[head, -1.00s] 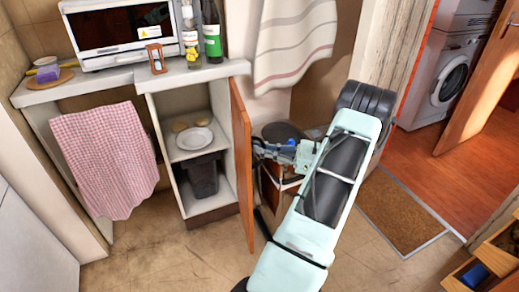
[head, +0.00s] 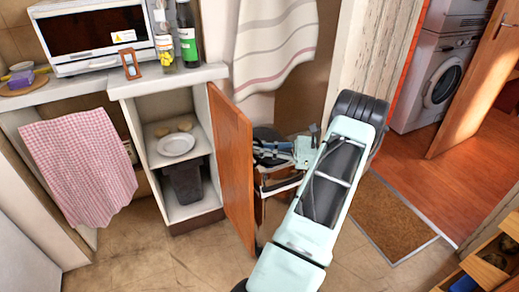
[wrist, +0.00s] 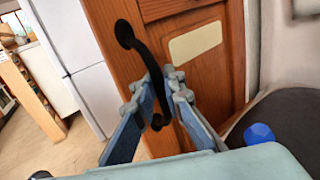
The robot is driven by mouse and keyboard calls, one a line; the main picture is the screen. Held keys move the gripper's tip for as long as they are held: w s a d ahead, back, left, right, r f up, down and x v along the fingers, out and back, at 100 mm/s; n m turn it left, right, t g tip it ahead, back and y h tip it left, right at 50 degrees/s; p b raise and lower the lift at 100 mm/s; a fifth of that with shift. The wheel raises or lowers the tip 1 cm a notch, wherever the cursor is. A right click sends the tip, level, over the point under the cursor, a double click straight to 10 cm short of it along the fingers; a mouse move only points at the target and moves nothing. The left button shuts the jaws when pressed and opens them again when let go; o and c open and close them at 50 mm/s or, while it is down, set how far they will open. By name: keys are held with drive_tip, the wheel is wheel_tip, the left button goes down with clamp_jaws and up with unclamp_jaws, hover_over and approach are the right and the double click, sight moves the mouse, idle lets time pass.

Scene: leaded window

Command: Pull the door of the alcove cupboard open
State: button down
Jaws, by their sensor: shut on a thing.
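The alcove cupboard (head: 197,112) has its orange wooden door (head: 231,165) standing wide open, hinged at the right side of the opening. Its inner face shows in the head view. In the wrist view, the door's panelled outer face (wrist: 182,15) carries a curved black handle (wrist: 126,36). My gripper (wrist: 163,78) is shut on this handle, one blue-grey finger on each side of it. In the head view, my gripper (head: 275,155) is on the right of the door, partly hidden behind it.
The cupboard holds a white plate (head: 176,145) and a dark bin (head: 186,182). A toaster oven (head: 92,38), hourglass (head: 131,66) and bottles (head: 187,35) stand on the counter above. An open drawer (head: 490,262) is at lower right. Floor in front of the cupboard is clear.

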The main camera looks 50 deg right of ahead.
drive_tip(key=shift+s+d+f, duration=0.1)
drive_tip(key=shift+s+f, duration=0.05)
drive_tip(key=shift+s, duration=0.2)
drive_tip(key=c, duration=2)
unclamp_jaws()
drive_tip(key=shift+w, duration=0.1)
drive_tip(key=v, duration=1.2)
